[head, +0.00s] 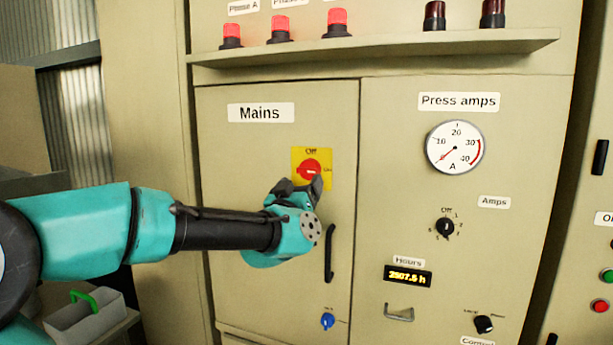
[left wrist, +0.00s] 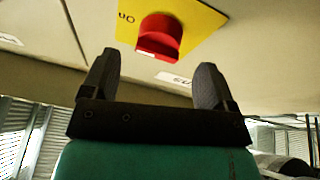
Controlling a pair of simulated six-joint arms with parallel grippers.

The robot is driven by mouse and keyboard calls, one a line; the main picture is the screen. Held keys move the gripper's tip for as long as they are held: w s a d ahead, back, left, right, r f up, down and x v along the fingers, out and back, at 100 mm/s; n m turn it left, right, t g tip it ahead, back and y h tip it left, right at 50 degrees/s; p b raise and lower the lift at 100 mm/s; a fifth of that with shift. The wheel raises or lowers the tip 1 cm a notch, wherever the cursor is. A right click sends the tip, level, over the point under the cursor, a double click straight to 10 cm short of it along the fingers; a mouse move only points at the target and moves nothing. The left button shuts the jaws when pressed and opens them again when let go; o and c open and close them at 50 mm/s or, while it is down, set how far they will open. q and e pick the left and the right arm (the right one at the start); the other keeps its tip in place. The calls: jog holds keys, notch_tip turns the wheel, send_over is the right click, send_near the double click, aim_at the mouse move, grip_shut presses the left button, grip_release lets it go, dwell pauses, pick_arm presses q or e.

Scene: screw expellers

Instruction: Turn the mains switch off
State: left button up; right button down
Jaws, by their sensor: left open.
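The mains switch (head: 309,169) is a red rotary knob on a yellow plate (head: 326,155), on the cabinet door under the "Mains" label (head: 261,112). Its handle looks roughly horizontal, toward the "On" mark at the right; "Off" is printed at the top. In the left wrist view the red knob (left wrist: 159,37) is just beyond and between the fingertips. My left gripper (head: 300,187) is at the lower edge of the plate, open, with nothing between its fingers; it also shows in the left wrist view (left wrist: 158,72). My right gripper is not in view.
Red lamps (head: 337,22) stand on a shelf (head: 390,46) above the door. A black door handle (head: 329,253) and a blue knob (head: 327,321) are below the switch. The ammeter (head: 455,147) at the right reads near zero. A grey caddy (head: 85,318) is at the lower left.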

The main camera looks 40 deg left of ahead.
aim_at(307, 173)
pick_arm(q)
jog(key=shift+x, duration=2.25)
jog(key=c, duration=1.2)
